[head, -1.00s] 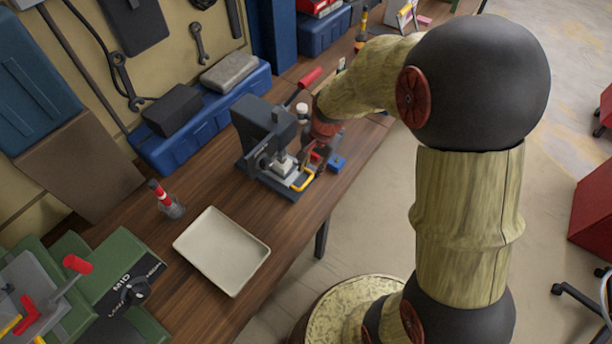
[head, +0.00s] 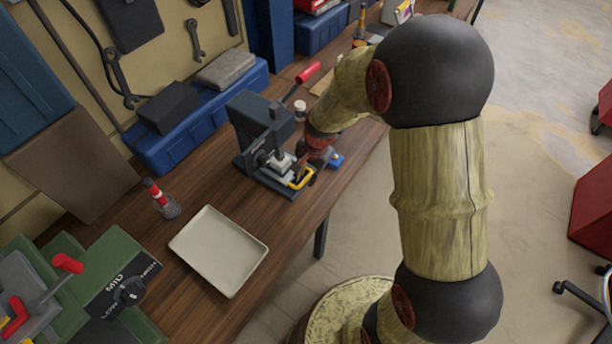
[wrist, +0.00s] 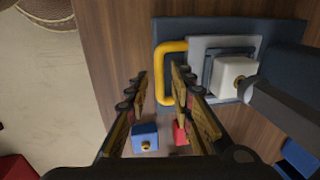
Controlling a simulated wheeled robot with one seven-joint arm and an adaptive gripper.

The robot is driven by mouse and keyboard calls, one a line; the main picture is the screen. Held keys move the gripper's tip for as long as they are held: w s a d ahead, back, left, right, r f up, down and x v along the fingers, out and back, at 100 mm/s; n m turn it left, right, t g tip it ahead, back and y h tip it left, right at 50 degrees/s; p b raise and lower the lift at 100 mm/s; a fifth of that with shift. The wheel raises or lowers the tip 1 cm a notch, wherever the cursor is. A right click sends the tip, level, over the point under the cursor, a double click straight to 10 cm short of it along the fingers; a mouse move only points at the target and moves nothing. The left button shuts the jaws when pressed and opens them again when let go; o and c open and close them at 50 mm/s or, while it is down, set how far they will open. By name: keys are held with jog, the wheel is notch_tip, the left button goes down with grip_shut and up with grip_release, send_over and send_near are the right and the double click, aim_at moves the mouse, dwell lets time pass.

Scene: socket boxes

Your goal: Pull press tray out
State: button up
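The dark grey press (head: 262,122) stands on the wooden bench with its red-tipped lever raised. Its light grey tray (wrist: 205,46) sits in the dark base, with a pale block (wrist: 231,76) on it. The yellow U-shaped handle (head: 306,179) is on the tray's bench-edge side; it also shows in the wrist view (wrist: 160,58). My gripper (wrist: 160,82) is open, with a gap between its fingers. In the wrist view the handle's outer bar lies between the fingertips, partly covered by the right finger. I cannot tell whether they touch it. In the head view my gripper (head: 313,162) is beside the handle.
A small blue block (wrist: 145,137) with a brass knob and a red part (wrist: 180,133) lie close to my fingers. An empty cream tray (head: 220,250) and a red-and-white striped tool (head: 160,197) are left of the press. The bench's front edge is near the handle.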

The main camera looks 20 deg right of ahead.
grip_shut()
dwell(0.7)
